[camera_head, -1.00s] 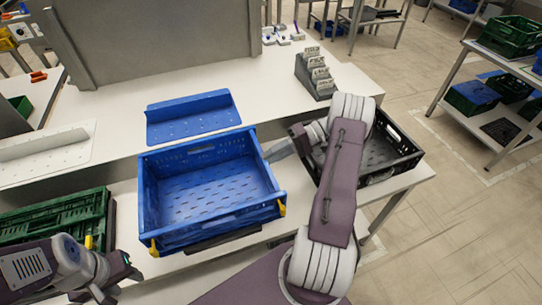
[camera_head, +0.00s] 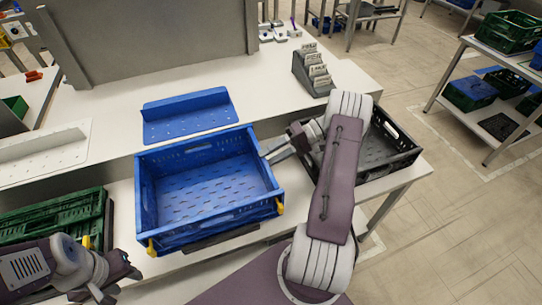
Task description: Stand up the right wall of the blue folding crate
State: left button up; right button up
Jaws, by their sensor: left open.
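The blue folding crate (camera_head: 210,228) stands open on the white bench. Its back, left and front walls look upright, and its right wall (camera_head: 268,178) also looks upright. Yellow latches show at the front corners. My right gripper (camera_head: 268,157) is at the outer side of the right wall, near its back end, with its tips close to the rim. I cannot tell whether it touches the wall, or how far its fingers are apart. My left gripper (camera_head: 132,277) is open and empty, low at the front left, apart from the crate.
A black crate (camera_head: 405,160) stands right of the blue crate, partly hidden by my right arm. Folded green crates (camera_head: 50,218) lie at the left. A blue panel (camera_head: 188,116) and a white panel (camera_head: 45,155) lie behind. A grey card holder (camera_head: 314,72) stands at the back right.

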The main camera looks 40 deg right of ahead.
jog(key=shift+d, duration=0.1)
pick_arm(q)
notch_tip(320, 180, down, 2)
jog(key=shift+f+b, duration=0.2)
jog(key=shift+b, duration=1.05)
pick_arm(e)
jog(key=s+d, duration=0.2)
jog(key=d, duration=0.8)
jog(key=shift+s+r, duration=0.15)
jog(key=shift+r, duration=0.15)
pick_arm(q)
jog(key=shift+r, duration=0.1)
pick_arm(e)
jog(key=shift+r, duration=0.1)
